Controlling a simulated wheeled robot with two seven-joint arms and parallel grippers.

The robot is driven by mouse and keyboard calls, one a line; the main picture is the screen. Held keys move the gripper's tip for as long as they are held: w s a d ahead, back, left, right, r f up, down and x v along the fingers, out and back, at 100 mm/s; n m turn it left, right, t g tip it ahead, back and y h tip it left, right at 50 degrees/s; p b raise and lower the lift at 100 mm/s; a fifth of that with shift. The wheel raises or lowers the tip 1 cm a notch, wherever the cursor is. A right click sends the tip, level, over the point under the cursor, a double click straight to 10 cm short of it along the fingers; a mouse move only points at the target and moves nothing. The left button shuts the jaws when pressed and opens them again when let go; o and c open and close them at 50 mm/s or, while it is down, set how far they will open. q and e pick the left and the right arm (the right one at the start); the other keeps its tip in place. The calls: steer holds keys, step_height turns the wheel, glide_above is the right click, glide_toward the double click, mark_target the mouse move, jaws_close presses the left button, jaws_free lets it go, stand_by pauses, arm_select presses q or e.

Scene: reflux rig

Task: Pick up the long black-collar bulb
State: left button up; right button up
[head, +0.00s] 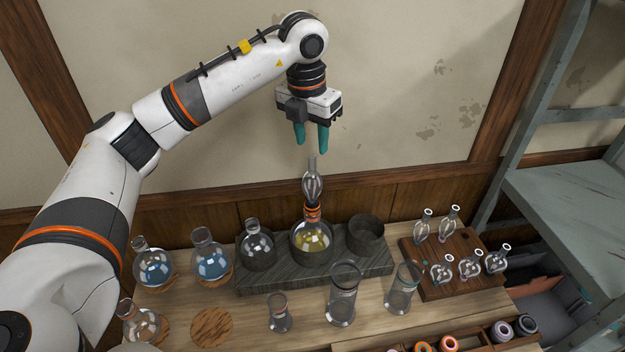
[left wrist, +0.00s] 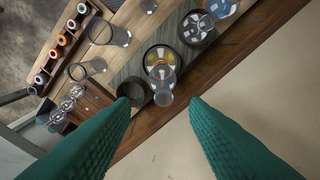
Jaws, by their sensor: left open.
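My left gripper (head: 311,146) is open and empty, pointing down above the middle flask (head: 311,240), which holds yellow liquid. A long clear bulb (head: 312,188) stands upright on that flask, with an orange collar at their joint. Its top is just below my fingertips, apart from them. In the left wrist view the bulb (left wrist: 161,82) shows between the fingers (left wrist: 158,102). Several smaller clear bulbs (head: 470,266) stand on a brown wooden board (head: 440,286) at the right. I cannot tell which bulb has a black collar. My right gripper is not in view.
A dark stand (head: 290,277) holds the middle flask, a clear flask (head: 258,243) and an empty round cup (head: 366,236). Blue-liquid flasks (head: 212,258) stand left. Glass beakers (head: 343,293) stand in front. A box of coloured rings (head: 448,343) is front right. The wall is behind.

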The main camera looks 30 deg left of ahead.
mark_target(312, 157)
arm_select(q)
steer(key=shift+w+f, duration=0.1)
steer(key=shift+f, duration=0.5)
steer(key=f+p, duration=0.2)
steer(key=f, duration=0.1)
steer(key=f+p, duration=0.1)
steer(key=shift+w+a+f, duration=0.15)
steer(key=shift+w+a, duration=0.05)
steer(key=shift+w, duration=0.05)
steer(key=shift+w+f, duration=0.1)
steer(key=shift+f, duration=0.3)
steer(key=shift+c, duration=0.3)
jaws_close()
